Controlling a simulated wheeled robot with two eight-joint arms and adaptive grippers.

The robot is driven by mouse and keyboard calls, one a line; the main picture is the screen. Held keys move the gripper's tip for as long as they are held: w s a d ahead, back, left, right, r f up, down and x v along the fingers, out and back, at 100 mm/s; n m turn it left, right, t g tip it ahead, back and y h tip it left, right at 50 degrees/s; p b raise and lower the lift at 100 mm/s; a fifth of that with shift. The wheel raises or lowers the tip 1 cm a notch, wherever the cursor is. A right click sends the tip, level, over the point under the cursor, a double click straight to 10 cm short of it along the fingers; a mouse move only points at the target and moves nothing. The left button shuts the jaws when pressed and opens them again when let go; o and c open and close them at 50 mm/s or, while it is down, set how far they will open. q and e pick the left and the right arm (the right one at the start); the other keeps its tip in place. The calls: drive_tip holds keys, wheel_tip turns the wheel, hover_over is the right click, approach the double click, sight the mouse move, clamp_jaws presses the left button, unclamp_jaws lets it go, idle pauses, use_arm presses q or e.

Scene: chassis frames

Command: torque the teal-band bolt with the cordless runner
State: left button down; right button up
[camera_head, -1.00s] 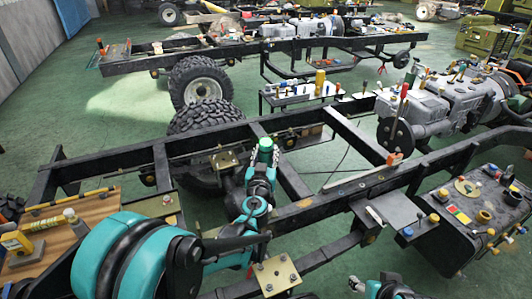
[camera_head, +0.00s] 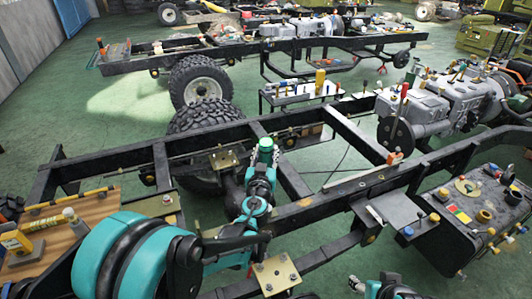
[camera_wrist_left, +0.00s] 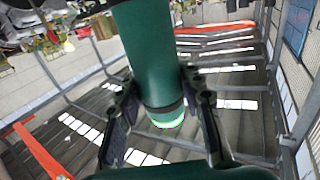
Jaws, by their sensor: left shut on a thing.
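My left gripper (camera_wrist_left: 162,108) is shut on a green cylinder, seemingly the handle of the cordless runner (camera_wrist_left: 148,55), with one dark finger on each side. In the head view the green top of the runner (camera_head: 265,146) stands up from my left gripper (camera_head: 262,163), over the near chassis frame. Bolts show on a brass-coloured plate (camera_head: 223,158) left of the gripper and on a nearer plate (camera_head: 276,273) below it. I cannot tell which bolt has the teal band.
The black chassis rails (camera_head: 330,205) and cross members surround the left gripper. A large tyre (camera_head: 205,118) stands behind, and a grey engine (camera_head: 440,105) is at the right. A black tank (camera_head: 470,220) with small parts on top is at the right front. A wooden board (camera_head: 95,208) lies at left.

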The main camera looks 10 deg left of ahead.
sight(266, 141)
use_arm(q)
drive_tip(key=shift+f+b, duration=0.3)
drive_tip(key=shift+s, duration=0.1)
idle(2.1)
drive_tip(key=shift+r, duration=0.15)
idle(0.6)
drive_tip(key=shift+r, duration=0.15)
drive_tip(key=shift+r+p, duration=0.95)
drive_tip(key=shift+r, duration=0.25)
wheel_tip(266, 141, up, 5)
drive_tip(key=p, duration=0.4)
